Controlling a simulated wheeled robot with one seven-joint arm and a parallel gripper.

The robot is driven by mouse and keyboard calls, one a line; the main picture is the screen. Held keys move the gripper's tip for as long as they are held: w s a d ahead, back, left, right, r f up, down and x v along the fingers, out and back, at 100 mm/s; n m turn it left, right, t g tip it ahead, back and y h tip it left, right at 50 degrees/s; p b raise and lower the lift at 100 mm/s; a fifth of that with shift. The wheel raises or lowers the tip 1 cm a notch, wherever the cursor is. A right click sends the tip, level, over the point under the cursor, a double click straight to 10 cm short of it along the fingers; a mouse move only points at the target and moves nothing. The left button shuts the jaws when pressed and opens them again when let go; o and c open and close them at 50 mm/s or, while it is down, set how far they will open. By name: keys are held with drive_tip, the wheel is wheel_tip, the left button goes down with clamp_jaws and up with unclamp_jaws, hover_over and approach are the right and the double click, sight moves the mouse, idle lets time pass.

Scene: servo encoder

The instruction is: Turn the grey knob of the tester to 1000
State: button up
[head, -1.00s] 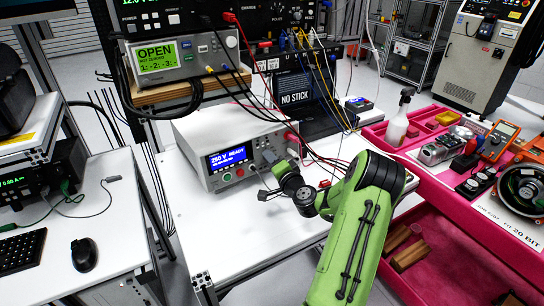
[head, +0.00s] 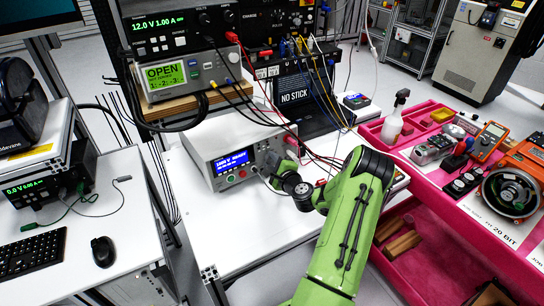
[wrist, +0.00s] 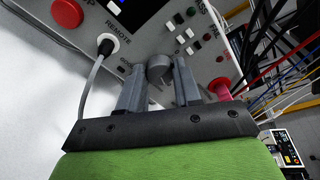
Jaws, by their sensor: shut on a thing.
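The tester (head: 215,138) is a light grey box on the white bench, with a blue display (head: 232,162) that appears to read 1000 V, slightly blurred. In the wrist view, the grey knob (wrist: 158,67) sits on the tester's front panel between my fingers. My gripper (wrist: 157,80) is shut on the knob, one finger on each side of it. In the head view, my wrist and the gripper hide most of the knob. The printed scale around the knob is largely covered, so its pointer cannot be read.
A red-pink connector (wrist: 220,89) sits close on the right. Several leads hang above the tester. The white bench front (head: 245,225) is clear.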

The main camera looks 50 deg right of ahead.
drive_tip(key=shift+m+p, duration=0.85)
drive_tip(key=shift+m, duration=0.05)
drive_tip(key=shift+f, duration=0.1)
drive_tip(key=o, duration=1)
drive_tip(key=shift+o, duration=0.2)
drive_tip(key=shift+s, duration=0.15)
drive_tip(key=b+v, duration=0.2)
drive_tip(key=v, duration=1.3)
drive_tip(key=shift+s+r, duration=0.25)
drive_tip(key=shift+r, duration=0.1)
